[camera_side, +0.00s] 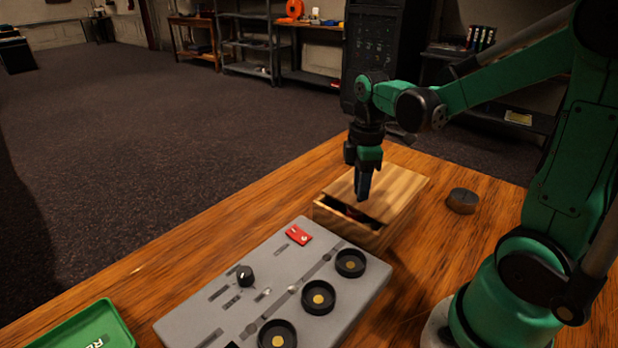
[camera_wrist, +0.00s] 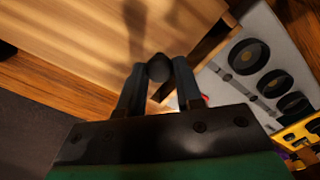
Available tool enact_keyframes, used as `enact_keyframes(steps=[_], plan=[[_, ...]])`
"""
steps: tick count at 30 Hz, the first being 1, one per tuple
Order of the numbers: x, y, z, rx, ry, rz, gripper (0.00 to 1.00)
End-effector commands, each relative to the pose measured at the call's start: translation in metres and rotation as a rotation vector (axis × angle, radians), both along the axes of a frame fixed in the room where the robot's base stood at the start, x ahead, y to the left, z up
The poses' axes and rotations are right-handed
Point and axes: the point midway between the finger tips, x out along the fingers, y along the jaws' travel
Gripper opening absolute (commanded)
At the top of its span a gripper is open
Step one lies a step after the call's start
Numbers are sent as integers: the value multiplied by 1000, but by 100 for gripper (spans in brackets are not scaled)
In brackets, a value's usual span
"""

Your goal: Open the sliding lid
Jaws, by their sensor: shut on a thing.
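The wooden box (camera_side: 390,238) stands on the desk behind the grey mixing panel. Its sliding lid (camera_side: 398,182) lies on top, and a dark gap shows at the box's front end, with something red just visible inside. In the wrist view the lid (camera_wrist: 70,30) fills the upper left. My gripper (camera_side: 364,196) points down at the lid near the gap. In the wrist view my gripper (camera_wrist: 157,85) is shut on the dark round knob (camera_wrist: 158,67) of the lid. The knob is hidden by the fingers in the side view.
The grey mixing panel (camera_side: 215,300) with several black round dials lies close in front of the box. A dark round puck (camera_side: 462,200) stands to the box's right. A green tray (camera_side: 85,330) is at the front left. The desk left of the box is clear.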

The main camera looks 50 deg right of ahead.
Motion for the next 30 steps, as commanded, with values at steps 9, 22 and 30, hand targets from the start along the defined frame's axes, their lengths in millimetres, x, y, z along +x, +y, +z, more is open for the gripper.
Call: enact_keyframes(steps=[9,22,30], plan=[[1,-79,0,-1,-4,-4,0],[1,-89,0,-1,-5,1,33],[0,-88,0,-1,-4,1,62]])
